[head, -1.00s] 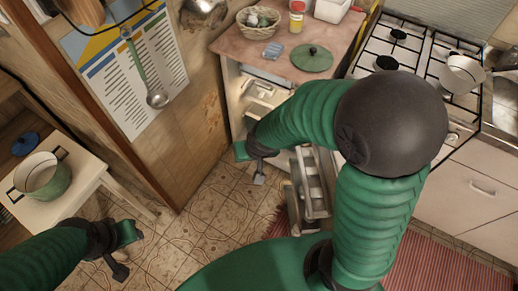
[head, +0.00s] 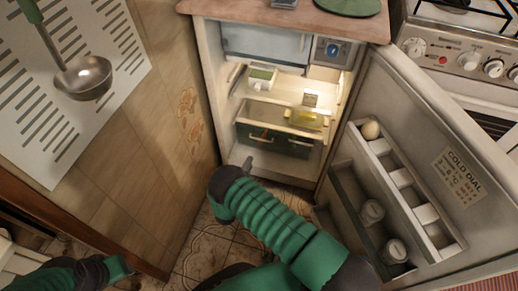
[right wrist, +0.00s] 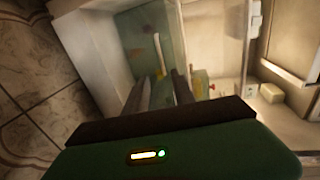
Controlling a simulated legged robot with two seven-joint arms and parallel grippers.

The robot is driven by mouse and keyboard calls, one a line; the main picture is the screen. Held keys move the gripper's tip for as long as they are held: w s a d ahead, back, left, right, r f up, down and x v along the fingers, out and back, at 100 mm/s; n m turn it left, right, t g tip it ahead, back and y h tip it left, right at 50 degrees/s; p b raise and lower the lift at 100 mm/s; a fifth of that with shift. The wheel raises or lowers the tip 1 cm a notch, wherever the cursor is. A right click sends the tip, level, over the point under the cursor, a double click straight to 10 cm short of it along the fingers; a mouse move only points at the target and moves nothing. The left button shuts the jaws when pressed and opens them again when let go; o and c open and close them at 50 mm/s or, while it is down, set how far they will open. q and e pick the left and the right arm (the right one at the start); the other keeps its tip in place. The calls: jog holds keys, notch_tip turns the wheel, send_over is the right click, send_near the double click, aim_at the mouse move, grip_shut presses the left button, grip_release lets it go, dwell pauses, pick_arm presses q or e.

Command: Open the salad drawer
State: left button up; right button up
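The fridge stands open. My right gripper (head: 246,163) is in front of and below the left drawer. In the right wrist view its two fingers (right wrist: 161,88) are apart with nothing between them. A green drawer front (right wrist: 138,45) with a pale upright handle (right wrist: 160,54) lies beyond the fingertips, apart from them. My left gripper (head: 128,277) is low at the left, partly seen, away from the fridge.
The fridge door (head: 425,150) is swung open to the right, with an egg and jars in its racks. A tiled wall (head: 165,125) stands close on the left. The stove (head: 465,55) is at the right.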

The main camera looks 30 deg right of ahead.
jog(key=b+x, duration=0.8)
jog(key=x, duration=0.7)
jog(key=shift+w, duration=0.15)
jog(key=shift+a, duration=0.2)
grip_shut()
jog(key=shift+f, duration=0.1)
